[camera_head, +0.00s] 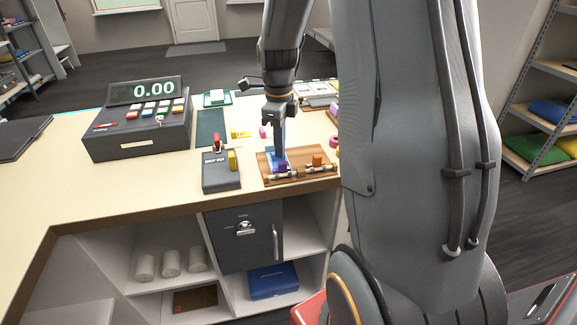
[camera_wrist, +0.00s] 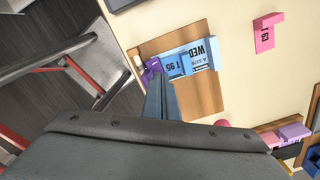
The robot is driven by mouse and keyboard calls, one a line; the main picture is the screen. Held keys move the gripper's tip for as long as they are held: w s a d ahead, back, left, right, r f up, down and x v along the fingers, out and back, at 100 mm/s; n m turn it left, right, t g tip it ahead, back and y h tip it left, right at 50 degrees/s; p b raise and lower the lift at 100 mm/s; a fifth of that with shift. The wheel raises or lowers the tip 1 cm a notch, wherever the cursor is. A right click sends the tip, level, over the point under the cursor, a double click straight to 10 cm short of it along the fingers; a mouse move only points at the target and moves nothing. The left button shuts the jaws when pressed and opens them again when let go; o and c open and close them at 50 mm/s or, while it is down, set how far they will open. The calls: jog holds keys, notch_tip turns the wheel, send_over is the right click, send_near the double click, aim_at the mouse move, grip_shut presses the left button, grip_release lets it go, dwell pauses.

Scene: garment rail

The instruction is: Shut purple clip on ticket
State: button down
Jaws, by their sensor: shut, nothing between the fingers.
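The purple clip (camera_head: 282,169) sits at the front of a wooden board (camera_head: 302,178) on the counter. In the wrist view the purple clip (camera_wrist: 152,67) is at the left end of a light blue ticket (camera_wrist: 200,56) printed "WED". The ticket lies on the board. My gripper (camera_head: 281,155) is shut and empty, pointing down over the purple clip. In the wrist view my gripper (camera_wrist: 157,80) has its fingertips right by the clip and partly covers it. Whether they touch, and whether the clip is shut, I cannot tell.
An orange clip (camera_head: 318,161) stands on the board to the right. A dark grey device (camera_head: 220,174) with a red and a yellow part is left of the board. A cash register (camera_head: 137,130) stands further left. A pink tag (camera_wrist: 265,33) lies beyond the board.

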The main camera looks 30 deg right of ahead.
jog(key=r+p, duration=0.2)
jog(key=r, duration=0.1)
jog(key=r+p, duration=0.2)
jog(key=shift+s+r, duration=0.25)
jog(key=shift+s, duration=0.15)
jog(key=shift+w, duration=0.1)
dwell(0.8)
jog(key=shift+a, duration=0.1)
jog(key=s+a+f+n+b, duration=0.3)
jog(key=s+a+n, duration=0.3)
jog(key=n, duration=0.7)
jog(key=s+a+f+n+t+b, duration=0.1)
jog(key=s+a+f+n+b, duration=0.3)
jog(key=n, duration=1)
jog(key=shift+s+a+f, duration=0.4)
jog(key=shift+s+a, duration=1.15)
jog(key=shift+s, duration=0.15)
